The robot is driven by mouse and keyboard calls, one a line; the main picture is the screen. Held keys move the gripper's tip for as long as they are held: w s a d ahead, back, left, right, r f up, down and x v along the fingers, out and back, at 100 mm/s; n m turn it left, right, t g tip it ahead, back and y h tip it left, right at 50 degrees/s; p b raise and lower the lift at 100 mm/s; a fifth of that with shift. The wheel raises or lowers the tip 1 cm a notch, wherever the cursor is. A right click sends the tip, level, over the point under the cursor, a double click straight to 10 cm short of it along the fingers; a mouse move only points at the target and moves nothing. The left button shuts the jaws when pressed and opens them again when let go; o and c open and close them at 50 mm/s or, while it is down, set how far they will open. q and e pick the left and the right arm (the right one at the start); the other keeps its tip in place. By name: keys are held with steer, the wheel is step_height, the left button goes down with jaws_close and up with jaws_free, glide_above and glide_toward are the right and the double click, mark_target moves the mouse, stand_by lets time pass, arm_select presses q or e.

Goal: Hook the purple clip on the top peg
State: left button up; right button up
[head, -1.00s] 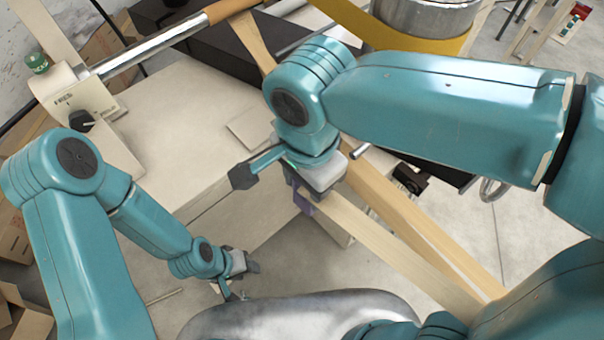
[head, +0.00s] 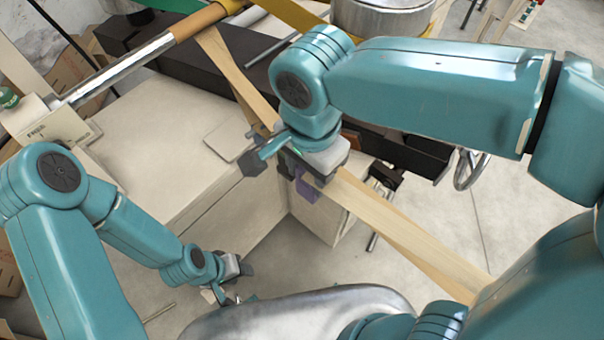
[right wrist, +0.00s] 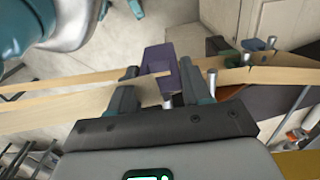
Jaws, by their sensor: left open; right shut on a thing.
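The purple clip (right wrist: 161,60) is between the fingers of my right gripper (right wrist: 158,88), which is shut on it. In the head view, the clip (head: 307,191) shows just below my right gripper (head: 318,182). A tan strip (head: 385,228) runs from the clip down to the lower right. In the right wrist view, the strip (right wrist: 60,120) reaches the clip from the left. A short metal peg (right wrist: 212,82) stands right of the fingers, with another peg (right wrist: 271,43) farther off; I cannot tell which is the top one. My left gripper (head: 232,290) is open and empty at the lower left.
A pale cabinet (head: 150,125) fills the left middle. A metal drum (head: 385,18) stands at the top. Grey floor (head: 290,262) is clear between the arms.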

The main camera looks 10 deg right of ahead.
steer(key=shift+w+d+f, duration=0.1)
steer(key=shift+w+d, duration=0.85)
steer(key=shift+d, duration=0.3)
steer(key=shift+w+d+f, duration=0.1)
steer(key=shift+w+d, duration=0.85)
steer(key=shift+d, duration=0.3)
steer(key=shift+w+d+f, duration=0.45)
steer(key=shift+d, duration=0.1)
steer(key=o, duration=1.1)
step_height(320, 180, up, 16)
steer(key=p, duration=0.1)
steer(key=shift+r, duration=0.2)
